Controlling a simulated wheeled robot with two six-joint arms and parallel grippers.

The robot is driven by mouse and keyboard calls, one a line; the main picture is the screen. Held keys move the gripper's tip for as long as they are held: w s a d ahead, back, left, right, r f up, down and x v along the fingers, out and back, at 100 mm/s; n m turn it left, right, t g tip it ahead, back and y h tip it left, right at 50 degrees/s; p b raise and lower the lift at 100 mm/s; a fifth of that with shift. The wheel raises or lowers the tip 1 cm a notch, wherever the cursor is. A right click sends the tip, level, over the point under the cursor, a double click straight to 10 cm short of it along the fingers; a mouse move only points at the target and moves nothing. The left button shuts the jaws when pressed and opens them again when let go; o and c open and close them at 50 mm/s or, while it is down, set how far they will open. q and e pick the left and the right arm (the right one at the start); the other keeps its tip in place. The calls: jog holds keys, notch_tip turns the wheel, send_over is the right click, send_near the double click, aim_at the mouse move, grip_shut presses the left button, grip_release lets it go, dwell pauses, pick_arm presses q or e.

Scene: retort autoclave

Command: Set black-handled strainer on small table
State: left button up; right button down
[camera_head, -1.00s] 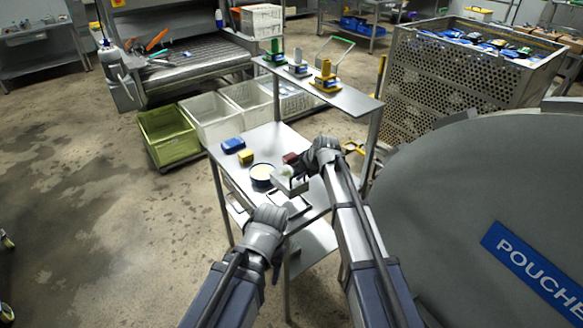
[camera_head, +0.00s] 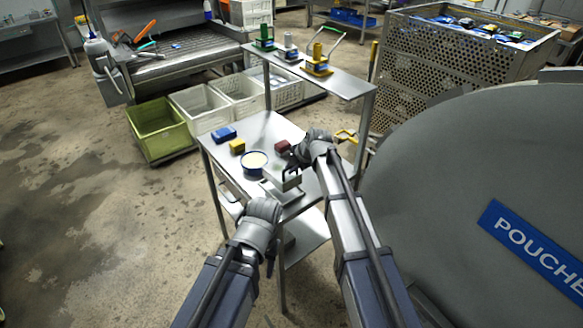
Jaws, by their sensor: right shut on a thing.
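The small table (camera_head: 262,133) is a metal table with a raised shelf behind it. My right gripper (camera_head: 289,181) is over the table's right front part, just right of a round blue-rimmed tub. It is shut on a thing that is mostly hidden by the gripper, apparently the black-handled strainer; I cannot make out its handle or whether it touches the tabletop. My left gripper (camera_head: 270,264) points down in front of the table's front edge, with its fingers mostly hidden behind the wrist.
On the table are the round tub (camera_head: 255,161), a blue block (camera_head: 223,134), a yellow block (camera_head: 237,147) and a dark red block (camera_head: 282,146). A yellow loop (camera_head: 346,136) shows right of my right wrist. Stamps stand on the upper shelf (camera_head: 335,80). A large grey drum (camera_head: 450,200) is at right.

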aim_at(293, 177)
jog(key=shift+f+b, duration=2.25)
jog(key=shift+f, duration=0.2)
jog(key=shift+s, duration=0.1)
jog(key=c, duration=1.1)
grip_release()
jog(key=shift+f, duration=0.15)
jog(key=shift+o, duration=1.3)
jog(key=p+v, duration=0.6)
jog(key=v, duration=0.2)
